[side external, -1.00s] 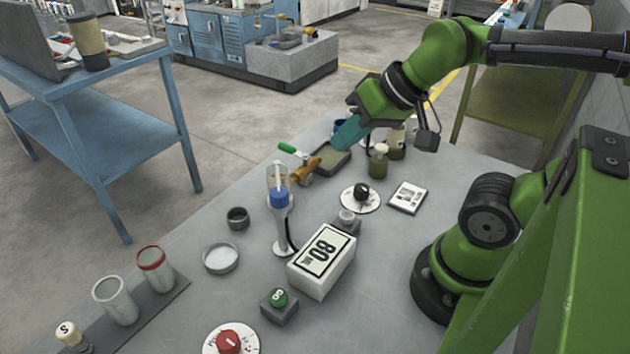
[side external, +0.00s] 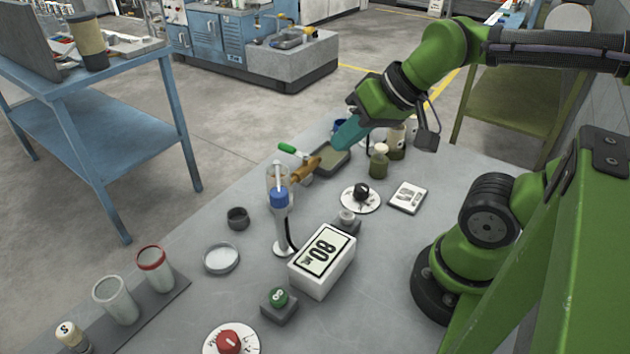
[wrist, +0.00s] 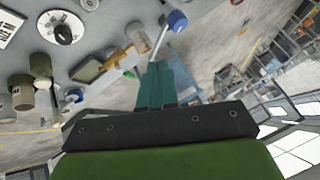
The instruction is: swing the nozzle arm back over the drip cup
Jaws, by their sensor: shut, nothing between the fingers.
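A brass-coloured spout or valve arm (side external: 304,169) with a green lever (side external: 286,148) reaches right from beside a clear cylinder (side external: 270,180). A white upright stem with a blue collar (side external: 279,198) stands in front of it. My gripper (side external: 338,142), with teal fingers, is shut and empty, above the back of the bench and right of the brass part. The fingers also show in the wrist view (wrist: 157,85), with the blue collar (wrist: 177,20) beyond them. A small dark cup (side external: 238,217) stands left of the stem. I cannot tell whether it is the drip cup.
A white box marked 80 (side external: 322,262) stands right of the stem. A black-knobbed dial (side external: 361,198), olive jars (side external: 379,164) and a shallow tray (side external: 333,161) lie near my gripper. A shallow dish (side external: 221,259) is at left.

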